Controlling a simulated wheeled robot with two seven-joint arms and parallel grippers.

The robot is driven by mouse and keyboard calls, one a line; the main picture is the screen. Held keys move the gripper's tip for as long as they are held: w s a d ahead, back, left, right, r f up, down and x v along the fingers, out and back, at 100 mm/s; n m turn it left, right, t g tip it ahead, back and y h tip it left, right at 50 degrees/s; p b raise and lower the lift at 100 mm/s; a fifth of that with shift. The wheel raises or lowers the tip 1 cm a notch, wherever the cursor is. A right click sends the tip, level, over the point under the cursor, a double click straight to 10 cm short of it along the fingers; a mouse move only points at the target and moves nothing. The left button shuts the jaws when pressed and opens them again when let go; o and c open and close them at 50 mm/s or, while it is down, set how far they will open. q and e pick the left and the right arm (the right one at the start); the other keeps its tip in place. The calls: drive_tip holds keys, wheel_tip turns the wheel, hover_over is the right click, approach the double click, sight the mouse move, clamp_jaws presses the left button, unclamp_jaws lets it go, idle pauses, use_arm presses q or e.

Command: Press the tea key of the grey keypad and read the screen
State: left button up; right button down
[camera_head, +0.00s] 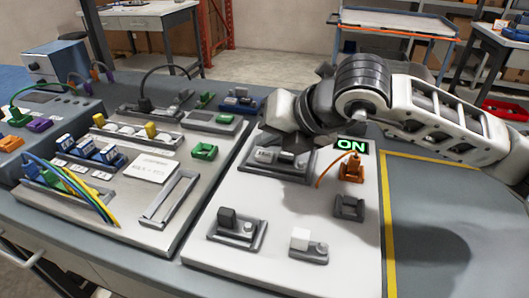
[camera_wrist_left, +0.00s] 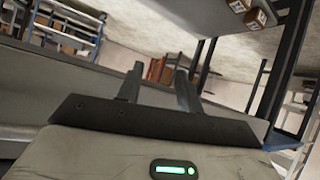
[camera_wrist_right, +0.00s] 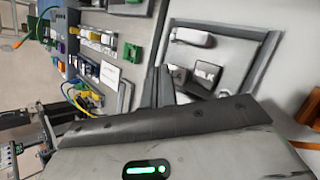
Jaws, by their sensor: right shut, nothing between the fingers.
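The grey keypad (camera_head: 279,171) lies in a dark frame near the back of the light panel. The right wrist view shows its frame (camera_wrist_right: 262,55) close up, with a pale bar and a dark key (camera_wrist_right: 208,73) whose label looks like "MILK". No label that I can read as tea shows; part of the keypad is hidden by my fingers. My right gripper (camera_head: 290,143) is shut and empty, over the keypad; its fingertips (camera_wrist_right: 161,72) are beside the keys, contact unclear. The screen (camera_head: 352,146) reads "ON" in green. My left gripper (camera_wrist_left: 158,80) is open and empty.
An orange connector (camera_head: 351,171) with a cable stands below the screen. A dark switch (camera_head: 227,219) and a white switch (camera_head: 301,240) sit nearer the front. Another panel (camera_head: 150,221) with cables and blocks lies left. My right arm spans the back right.

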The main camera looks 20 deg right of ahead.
sight(269, 157)
drive_tip(key=shift+f, duration=0.1)
idle(0.5)
drive_tip(key=shift+f+b, duration=0.3)
drive_tip(key=shift+b, duration=0.55)
drive_tip(key=shift+f+b, duration=0.55)
drive_tip(key=shift+b, duration=0.15)
idle(0.4)
drive_tip(key=shift+r+p, duration=0.35)
drive_tip(key=shift+r, duration=0.6)
drive_tip(key=shift+r, duration=0.1)
drive_tip(key=shift+r+p, duration=1.4)
drive_tip(key=shift+r, duration=1.05)
